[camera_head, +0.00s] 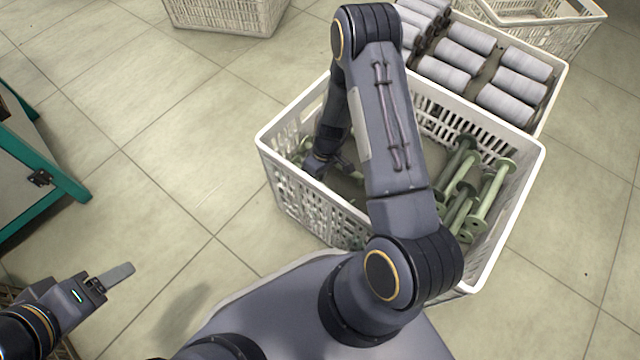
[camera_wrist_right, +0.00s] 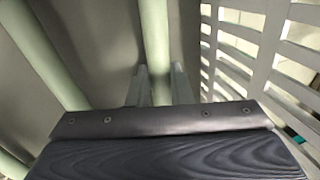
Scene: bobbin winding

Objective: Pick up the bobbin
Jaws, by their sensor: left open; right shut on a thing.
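Pale green empty bobbins (camera_head: 490,195) lie in a heap on the right side of the white slatted crate (camera_head: 315,205) in the head view. My right arm reaches into the crate's left part, and its gripper is partly hidden there by the arm. In the right wrist view, my right gripper (camera_wrist_right: 159,78) is shut on a pale green bobbin (camera_wrist_right: 155,30), its fingers either side of the shaft, close to the slatted crate wall. The bobbin's ends are out of that view. My left gripper (camera_head: 117,275) is open and empty over the floor at the lower left.
A second crate behind holds several wound grey-white bobbins (camera_head: 465,60). Other white crates (camera_head: 228,12) stand at the back. A green-edged machine or table (camera_head: 40,165) is at the left. Tiled floor (camera_head: 175,160) between is clear.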

